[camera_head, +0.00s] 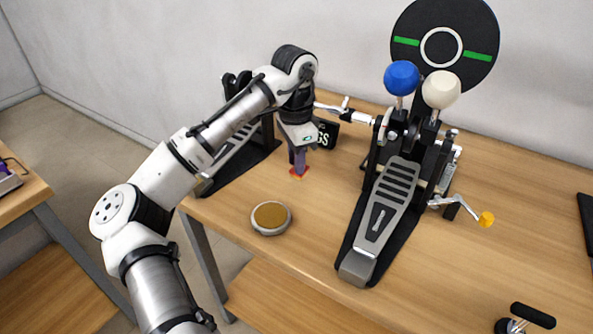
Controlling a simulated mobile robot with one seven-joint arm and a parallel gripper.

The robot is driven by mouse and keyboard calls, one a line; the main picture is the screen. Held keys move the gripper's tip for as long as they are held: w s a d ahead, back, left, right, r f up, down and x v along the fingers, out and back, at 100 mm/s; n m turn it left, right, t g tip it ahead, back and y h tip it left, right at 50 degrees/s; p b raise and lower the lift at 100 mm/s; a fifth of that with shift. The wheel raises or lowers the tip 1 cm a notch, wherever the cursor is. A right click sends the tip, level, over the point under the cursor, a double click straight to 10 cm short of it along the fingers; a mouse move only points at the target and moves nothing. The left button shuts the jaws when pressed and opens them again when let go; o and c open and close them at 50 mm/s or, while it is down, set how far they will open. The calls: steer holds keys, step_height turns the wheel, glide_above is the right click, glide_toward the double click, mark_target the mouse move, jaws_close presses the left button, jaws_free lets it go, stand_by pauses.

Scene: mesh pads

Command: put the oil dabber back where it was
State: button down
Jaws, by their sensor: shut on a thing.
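My gripper (298,148) points down over the wooden table, left of the front drum pedal. It is shut on a small purple thing (300,160), which I take to be the oil dabber; my fingers hide most of it. Directly below it is a small orange-red patch (298,174) on the table. I cannot tell whether this is a mark on the table or the dabber's lower end, nor whether the dabber touches the table.
The front pedal (388,215), with blue (401,77) and white (441,89) beaters, stands right of my gripper. Another pedal (235,152) is behind my arm. A round tin (271,217) lies in front.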

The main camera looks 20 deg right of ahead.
steer(key=shift+f, duration=1.95)
steer(key=shift+f, duration=0.1)
steer(key=c, duration=1.3)
jaws_free()
steer(key=shift+o, duration=0.2)
step_height(320, 180, up, 12)
steer(key=shift+a+r, duration=0.1)
steer(key=shift+r, duration=0.05)
